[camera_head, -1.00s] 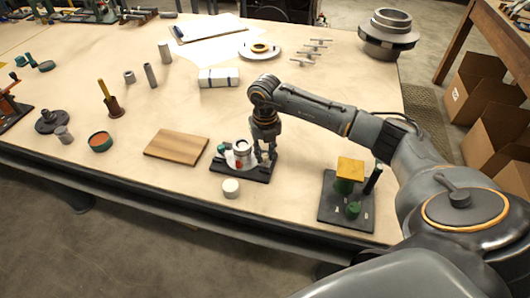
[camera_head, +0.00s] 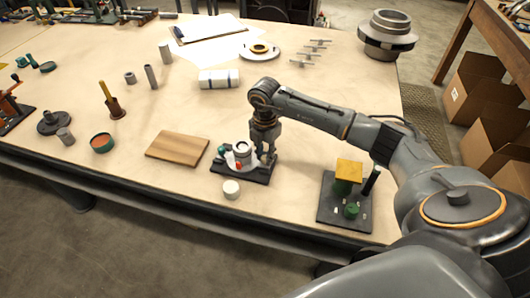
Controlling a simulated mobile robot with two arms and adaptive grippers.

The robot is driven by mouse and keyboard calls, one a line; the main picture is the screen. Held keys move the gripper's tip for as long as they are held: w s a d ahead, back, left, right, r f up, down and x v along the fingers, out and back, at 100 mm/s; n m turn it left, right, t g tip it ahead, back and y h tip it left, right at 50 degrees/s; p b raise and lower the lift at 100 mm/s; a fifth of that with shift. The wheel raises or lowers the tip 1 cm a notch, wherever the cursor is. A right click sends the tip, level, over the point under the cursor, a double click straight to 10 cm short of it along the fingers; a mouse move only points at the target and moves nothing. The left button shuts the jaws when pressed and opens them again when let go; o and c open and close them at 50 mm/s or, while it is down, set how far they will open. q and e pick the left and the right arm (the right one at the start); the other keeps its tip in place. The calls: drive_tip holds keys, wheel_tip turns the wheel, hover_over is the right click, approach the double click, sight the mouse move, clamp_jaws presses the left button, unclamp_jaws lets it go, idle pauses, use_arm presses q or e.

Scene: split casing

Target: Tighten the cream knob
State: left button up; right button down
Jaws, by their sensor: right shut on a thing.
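The split casing (camera_head: 243,149) is a pale round body on a dark base plate (camera_head: 229,175) near the front edge of the table. It has a green part (camera_head: 223,149) on its left and a small red part (camera_head: 239,166) at its front. My right gripper (camera_head: 264,160) points down at the casing's right side and is shut on a small part there. That part appears to be the cream knob, but the fingers hide nearly all of it. My left gripper is not in view.
A loose cream-white cylinder (camera_head: 231,189) stands just in front of the base plate. A wooden board (camera_head: 177,148) lies to the left. A dark fixture with a yellow block (camera_head: 348,170) stands to the right. Bare table lies behind the casing.

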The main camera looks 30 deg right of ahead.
sight(265, 157)
drive_tip(key=m+p, duration=0.1)
drive_tip(key=m, duration=0.4)
drive_tip(key=shift+r+m+p, duration=0.15)
drive_tip(key=shift+m+p, duration=0.15)
drive_tip(key=shift+p, duration=0.05)
drive_tip(key=m+p, duration=0.1)
drive_tip(key=m, duration=0.3)
drive_tip(key=shift+m+p, duration=0.3)
drive_tip(key=shift+p, duration=0.1)
drive_tip(key=c, duration=1.1)
unclamp_jaws()
drive_tip(key=shift+c, duration=0.2)
drive_tip(key=shift+r, duration=0.1)
wheel_tip(265, 157, up, 12)
drive_tip(key=shift+f, duration=0.2)
